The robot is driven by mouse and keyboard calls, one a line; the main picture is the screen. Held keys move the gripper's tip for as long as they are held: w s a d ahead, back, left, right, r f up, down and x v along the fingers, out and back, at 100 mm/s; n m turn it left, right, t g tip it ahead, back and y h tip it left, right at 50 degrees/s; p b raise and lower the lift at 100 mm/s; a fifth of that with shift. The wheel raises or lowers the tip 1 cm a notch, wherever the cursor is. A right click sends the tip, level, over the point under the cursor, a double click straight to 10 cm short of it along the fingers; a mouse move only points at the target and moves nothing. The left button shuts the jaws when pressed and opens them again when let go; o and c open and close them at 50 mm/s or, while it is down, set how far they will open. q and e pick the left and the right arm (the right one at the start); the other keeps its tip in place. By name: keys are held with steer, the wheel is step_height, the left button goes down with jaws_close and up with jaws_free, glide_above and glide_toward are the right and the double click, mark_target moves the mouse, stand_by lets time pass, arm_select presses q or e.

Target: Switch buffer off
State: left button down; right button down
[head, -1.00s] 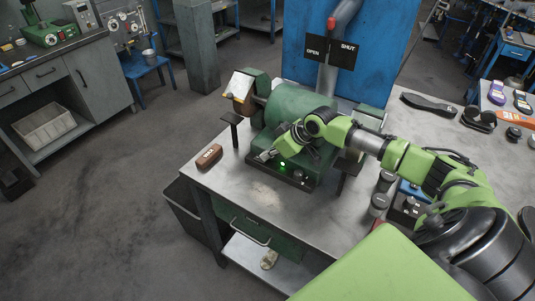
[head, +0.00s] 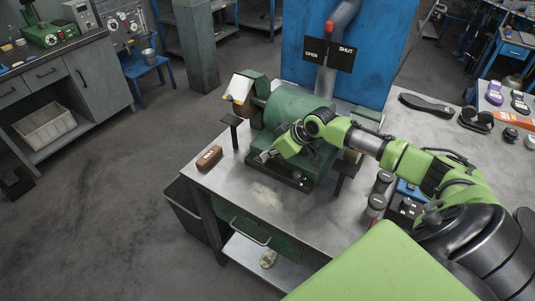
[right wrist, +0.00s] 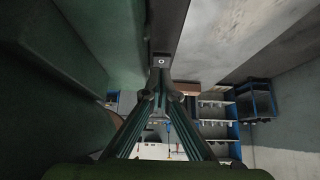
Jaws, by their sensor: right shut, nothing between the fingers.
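The green buffer (head: 290,103) stands on the metal bench, with a dark control strip (head: 292,177) along the front of its base. No green lamp glows on the strip. My right gripper (head: 264,156) is shut and empty, at the left end of the buffer's front, just above the strip. In the right wrist view my gripper's closed fingers (right wrist: 161,92) point at a dark bar with a small round light-coloured spot (right wrist: 161,61). I cannot tell whether the fingertips touch it. The switch itself is hidden or too small to make out. My left gripper is not in view.
A brown block (head: 209,157) lies on the bench (head: 235,172) left of the buffer. A blue panel with an OPEN/SHUT sign (head: 330,51) stands behind. Dark jars (head: 376,205) stand to the right, near my arm. Soles (head: 428,104) lie at the back right.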

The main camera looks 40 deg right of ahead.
steer(key=v, duration=0.7)
steer(key=shift+s+r, duration=0.15)
steer(key=shift+r, duration=0.05)
stand_by(0.5)
